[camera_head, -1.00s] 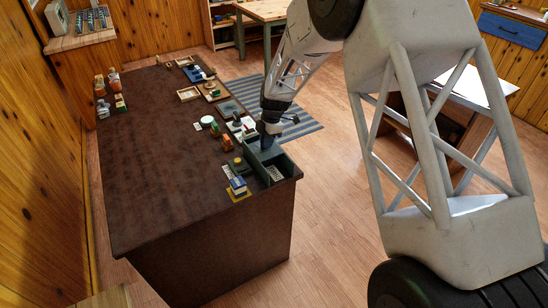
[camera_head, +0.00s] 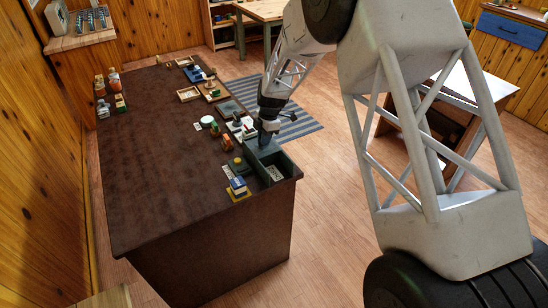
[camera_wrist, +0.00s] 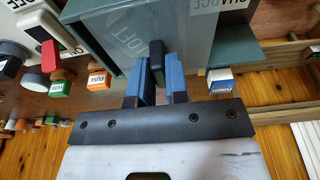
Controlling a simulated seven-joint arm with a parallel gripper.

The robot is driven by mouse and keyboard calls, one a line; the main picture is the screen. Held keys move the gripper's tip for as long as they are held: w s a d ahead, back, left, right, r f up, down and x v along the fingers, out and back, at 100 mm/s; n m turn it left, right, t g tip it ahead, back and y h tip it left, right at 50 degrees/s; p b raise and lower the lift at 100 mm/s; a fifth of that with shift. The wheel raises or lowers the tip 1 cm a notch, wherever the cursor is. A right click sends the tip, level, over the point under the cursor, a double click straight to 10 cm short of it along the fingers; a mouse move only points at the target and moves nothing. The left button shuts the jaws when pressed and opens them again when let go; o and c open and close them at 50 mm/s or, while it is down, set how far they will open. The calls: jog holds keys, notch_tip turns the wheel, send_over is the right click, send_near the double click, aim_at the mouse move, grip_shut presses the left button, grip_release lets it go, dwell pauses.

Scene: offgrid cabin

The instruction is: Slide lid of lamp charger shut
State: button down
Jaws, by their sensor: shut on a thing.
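The lamp charger (camera_head: 284,183) is a grey-green box at the table's near right edge. Its near part is open on top, with a pale label or panel visible inside. In the wrist view the grey-green lid (camera_wrist: 105,22) shows with partly cut-off lettering and a black upright handle (camera_wrist: 157,52). My gripper (camera_wrist: 158,78) is shut on this handle, with one blue finger on each side. In the head view my gripper (camera_head: 266,140) is at the far part of the box, and it hides some of the lid there.
A blue-and-white block on a yellow base (camera_head: 238,188) stands left of the charger. An orange block (camera_head: 227,144) and a white switch plate (camera_head: 240,126) are close by. Small trays (camera_head: 188,94) lie farther back.

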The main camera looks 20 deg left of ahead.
jog(key=shift+w+a, duration=0.15)
jog(key=shift+w, duration=0.05)
dwell(0.5)
jog(key=shift+w+a, duration=0.7)
dwell(0.4)
jog(key=c, duration=1)
grip_release()
jog(key=shift+c, duration=0.2)
jog(key=shift+r, duration=0.2)
jog(key=shift+r, duration=2.35)
